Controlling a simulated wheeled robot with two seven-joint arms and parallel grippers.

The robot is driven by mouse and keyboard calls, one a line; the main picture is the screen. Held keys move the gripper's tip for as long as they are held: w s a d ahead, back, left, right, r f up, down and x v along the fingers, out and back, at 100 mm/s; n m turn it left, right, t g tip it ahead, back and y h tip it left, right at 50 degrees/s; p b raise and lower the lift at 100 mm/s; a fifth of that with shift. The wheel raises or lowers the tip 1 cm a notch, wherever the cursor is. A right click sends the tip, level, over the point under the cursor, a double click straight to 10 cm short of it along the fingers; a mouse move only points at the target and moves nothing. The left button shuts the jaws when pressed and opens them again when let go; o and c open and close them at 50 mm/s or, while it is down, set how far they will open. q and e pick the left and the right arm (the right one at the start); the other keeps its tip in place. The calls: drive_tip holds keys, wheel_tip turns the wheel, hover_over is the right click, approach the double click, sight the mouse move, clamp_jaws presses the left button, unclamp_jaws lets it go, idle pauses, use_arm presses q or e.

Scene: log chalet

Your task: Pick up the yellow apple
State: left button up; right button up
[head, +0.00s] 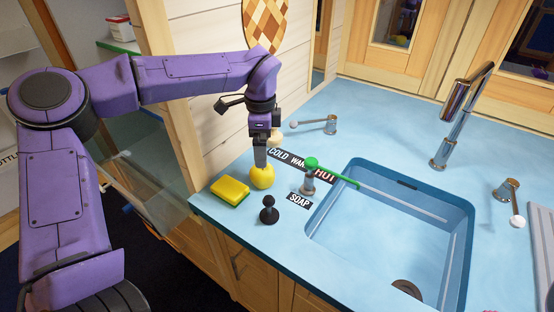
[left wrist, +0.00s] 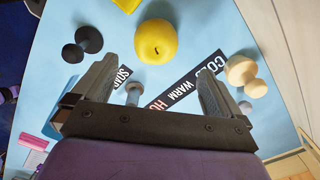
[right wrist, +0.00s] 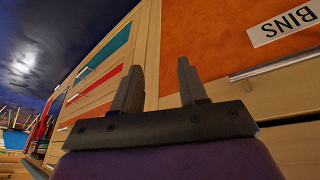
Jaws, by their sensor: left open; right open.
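The yellow apple (head: 262,177) sits on the blue counter (head: 240,235), left of the sink. My left gripper (head: 260,160) is just above and behind it in the head view, pointing down, and partly overlaps its top. In the left wrist view the apple (left wrist: 156,41) lies beyond the fingertips and nearer the top edge. The open fingers of the left gripper (left wrist: 155,85) have nothing between them that they hold. My right gripper (right wrist: 160,80) shows only in its own wrist view, open and empty, in front of cabinet fronts.
A yellow-green sponge (head: 230,191) and a black knob-shaped object (head: 269,211) are close to the apple. A green-topped soap dispenser (head: 309,178), flat labels (head: 300,199) and the sink (head: 390,225) are to the right. A wooden wall stands behind.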

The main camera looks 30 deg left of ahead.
sight(264, 171)
use_arm(q)
drive_tip(key=shift+w+f, duration=0.15)
drive_tip(key=shift+w, duration=0.1)
drive_tip(key=f, duration=0.1)
drive_tip(key=s+f, duration=0.1)
drive_tip(key=f+p, duration=0.1)
drive_tip(key=shift+s+f, duration=0.2)
drive_tip(key=shift+s, duration=0.15)
drive_tip(key=shift+f, duration=0.4)
drive_tip(key=f, duration=0.1)
drive_tip(key=f+p, duration=0.1)
drive_tip(key=f, duration=0.1)
drive_tip(key=w+f+p, duration=0.1)
drive_tip(key=shift+d+f, duration=0.15)
drive_tip(key=shift+f, duration=0.25)
drive_tip(key=shift+s+f, duration=0.1)
drive_tip(key=shift+f, duration=0.25)
drive_tip(key=shift+s, duration=0.2)
use_arm(e)
wheel_tip(264, 171, up, 4)
drive_tip(key=shift+s+f, duration=0.15)
drive_tip(key=shift+f, duration=0.1)
use_arm(q)
drive_tip(key=shift+w, duration=0.1)
drive_tip(key=c, duration=1.1)
